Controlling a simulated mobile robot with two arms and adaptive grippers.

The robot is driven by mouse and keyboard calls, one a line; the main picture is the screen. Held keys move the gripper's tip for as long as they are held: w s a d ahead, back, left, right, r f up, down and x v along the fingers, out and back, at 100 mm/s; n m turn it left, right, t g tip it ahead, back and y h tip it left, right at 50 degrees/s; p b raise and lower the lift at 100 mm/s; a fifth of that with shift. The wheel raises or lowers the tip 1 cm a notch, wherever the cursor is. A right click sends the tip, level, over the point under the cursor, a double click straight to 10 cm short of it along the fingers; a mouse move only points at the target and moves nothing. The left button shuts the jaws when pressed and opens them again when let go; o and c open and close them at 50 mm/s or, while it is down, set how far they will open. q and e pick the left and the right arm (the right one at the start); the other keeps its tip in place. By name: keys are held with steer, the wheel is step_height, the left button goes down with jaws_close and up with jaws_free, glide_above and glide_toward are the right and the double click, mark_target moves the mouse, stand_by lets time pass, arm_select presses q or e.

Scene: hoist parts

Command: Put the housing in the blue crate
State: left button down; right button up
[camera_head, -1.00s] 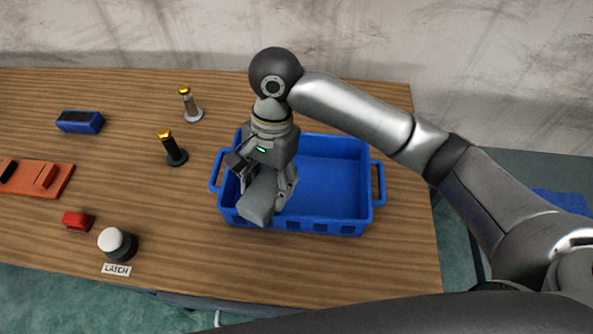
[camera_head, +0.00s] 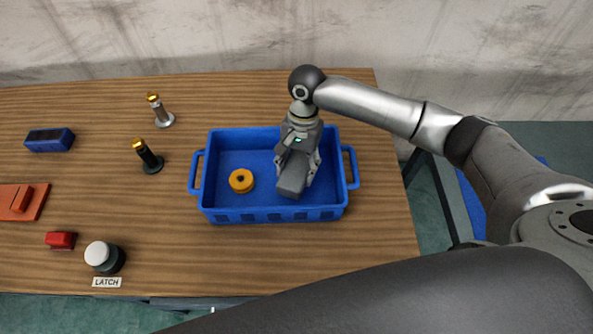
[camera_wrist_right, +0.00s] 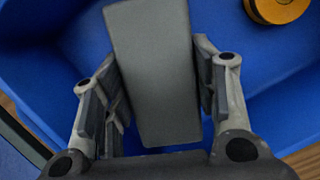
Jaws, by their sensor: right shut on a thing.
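The housing is a grey block (camera_head: 293,184). My right gripper (camera_head: 299,168) is shut on it inside the outline of the blue crate (camera_head: 272,214), over its right half. In the right wrist view the grey block (camera_wrist_right: 155,70) sits between the two fingers, with blue crate floor behind it. I cannot tell whether its lower end touches the floor. My left gripper is not in view.
A yellow ring-shaped part (camera_head: 241,181) lies in the crate's left half. Left of the crate stand a dark post (camera_head: 149,158) and a silver post (camera_head: 160,114), both gold-topped. A white-topped knob (camera_head: 103,257) stands behind a LATCH label (camera_head: 107,282). The table's right side is clear.

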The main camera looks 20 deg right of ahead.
mark_target(300, 157)
step_height(300, 157, down, 2)
steer(key=shift+f+p, duration=0.1)
steer(key=shift+p, duration=0.2)
steer(key=shift+a+f, duration=0.1)
steer(key=shift+f, duration=0.1)
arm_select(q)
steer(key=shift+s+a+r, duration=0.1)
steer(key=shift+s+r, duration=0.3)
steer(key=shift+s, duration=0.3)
arm_select(e)
steer(key=o, duration=1)
steer(key=shift+f, duration=0.15)
steer(key=shift+c, duration=0.2)
arm_select(q)
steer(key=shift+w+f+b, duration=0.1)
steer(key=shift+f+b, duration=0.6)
steer(key=shift+b, duration=0.05)
arm_select(e)
steer(key=v, duration=1.2)
